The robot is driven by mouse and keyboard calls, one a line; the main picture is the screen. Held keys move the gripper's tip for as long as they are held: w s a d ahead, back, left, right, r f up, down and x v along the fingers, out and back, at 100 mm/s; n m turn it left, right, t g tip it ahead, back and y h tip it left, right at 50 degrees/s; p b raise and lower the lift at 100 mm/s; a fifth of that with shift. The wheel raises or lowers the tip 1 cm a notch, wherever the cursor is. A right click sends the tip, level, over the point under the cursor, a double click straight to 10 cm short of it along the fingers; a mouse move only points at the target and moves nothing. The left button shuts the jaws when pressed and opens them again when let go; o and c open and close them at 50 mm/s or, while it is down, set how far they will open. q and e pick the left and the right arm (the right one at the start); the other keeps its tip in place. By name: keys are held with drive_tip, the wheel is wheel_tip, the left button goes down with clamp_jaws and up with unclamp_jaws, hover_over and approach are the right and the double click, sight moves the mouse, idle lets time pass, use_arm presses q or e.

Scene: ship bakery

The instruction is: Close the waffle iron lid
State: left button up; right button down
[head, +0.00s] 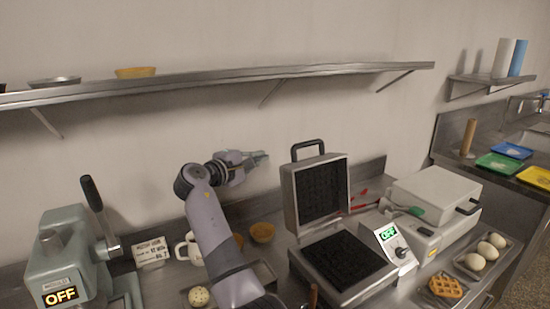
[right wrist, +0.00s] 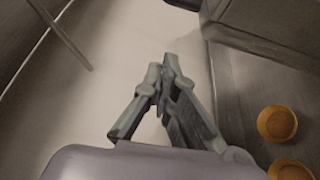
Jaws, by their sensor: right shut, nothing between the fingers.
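The waffle iron stands on the counter with its lid (head: 321,190) raised and leaning back. Its lower plate (head: 345,260) is bare and dark. The lid has a black handle (head: 307,149) on its top edge. My right gripper (head: 262,157) is shut and empty, up near the wall, to the left of the lid handle and apart from it. In the right wrist view the gripper (right wrist: 169,62) shows closed fingers, and part of the waffle iron (right wrist: 265,25) is at the upper right. My left gripper is not in view.
A steel shelf (head: 220,76) runs along the wall above.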

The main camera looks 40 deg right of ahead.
drive_tip(key=r+p+x, duration=0.1)
drive_tip(key=p+x, duration=0.3)
drive_tip(key=x, duration=0.5)
drive_tip(key=s+p, duration=0.1)
drive_tip(key=s, duration=0.1)
drive_tip(key=s+a+p, duration=0.1)
drive_tip(key=s, duration=0.1)
drive_tip(key=shift+r, duration=0.1)
drive_tip(key=shift+d, duration=0.1)
